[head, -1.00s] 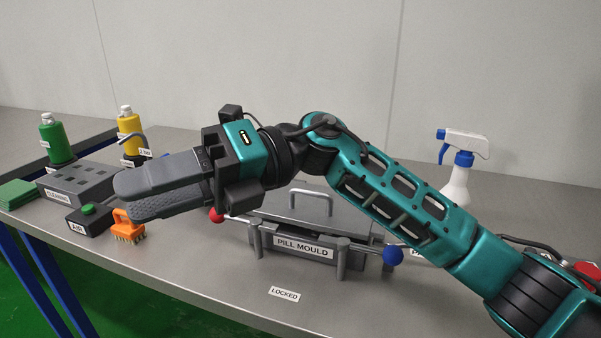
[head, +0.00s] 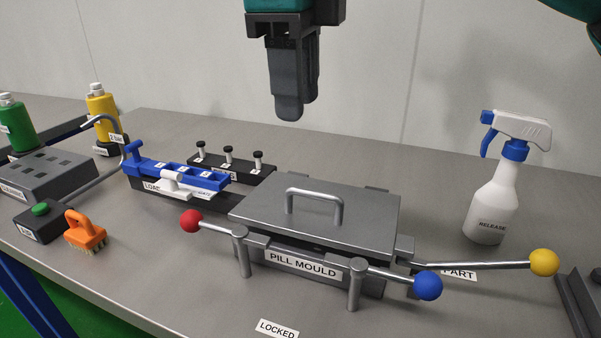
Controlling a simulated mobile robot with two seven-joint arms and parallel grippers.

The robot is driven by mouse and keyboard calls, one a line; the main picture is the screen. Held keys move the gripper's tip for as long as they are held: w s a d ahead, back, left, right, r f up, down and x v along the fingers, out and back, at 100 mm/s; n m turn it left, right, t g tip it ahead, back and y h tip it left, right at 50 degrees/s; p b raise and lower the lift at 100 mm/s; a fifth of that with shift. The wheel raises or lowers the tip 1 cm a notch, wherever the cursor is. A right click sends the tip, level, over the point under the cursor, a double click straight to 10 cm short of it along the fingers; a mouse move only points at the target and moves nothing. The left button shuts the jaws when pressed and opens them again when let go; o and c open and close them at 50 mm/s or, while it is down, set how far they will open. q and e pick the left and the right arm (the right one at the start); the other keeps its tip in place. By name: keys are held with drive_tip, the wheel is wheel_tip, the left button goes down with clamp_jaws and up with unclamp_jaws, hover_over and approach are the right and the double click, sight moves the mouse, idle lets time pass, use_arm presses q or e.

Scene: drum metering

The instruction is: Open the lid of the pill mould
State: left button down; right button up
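The pill mould (head: 368,282) stands on the bench in the middle of the head view, with its name label on the front. Its flat grey lid (head: 362,222) lies shut, with an arched metal handle (head: 315,194) on top. A red-knobbed lever (head: 191,221) and a blue-knobbed lever (head: 428,286) are at its front posts. A yellow-knobbed lever (head: 544,262) reaches out to the right. My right gripper (head: 289,108) hangs pointing down above and behind the lid, touching nothing. Its fingers overlap edge-on, so their gap is hidden. My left gripper is out of view.
A white spray bottle (head: 491,208) stands right of the mould. A blue loading device (head: 190,177) is close on its left. An orange brush (head: 85,231) and a grey block (head: 47,176) are farther left. A LOCKED label (head: 277,328) lies in front.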

sight(301, 188)
drive_tip(key=f+b, duration=0.1)
drive_tip(key=f, duration=0.2)
drive_tip(key=f+b, duration=0.1)
drive_tip(key=f, duration=0.3)
drive_tip(key=w+f, duration=0.1)
drive_tip(key=f, duration=0.3)
drive_tip(key=shift+d+f+b, duration=0.15)
drive_tip(key=shift+b, duration=0.25)
drive_tip(key=shift+f, duration=0.15)
clamp_jaws()
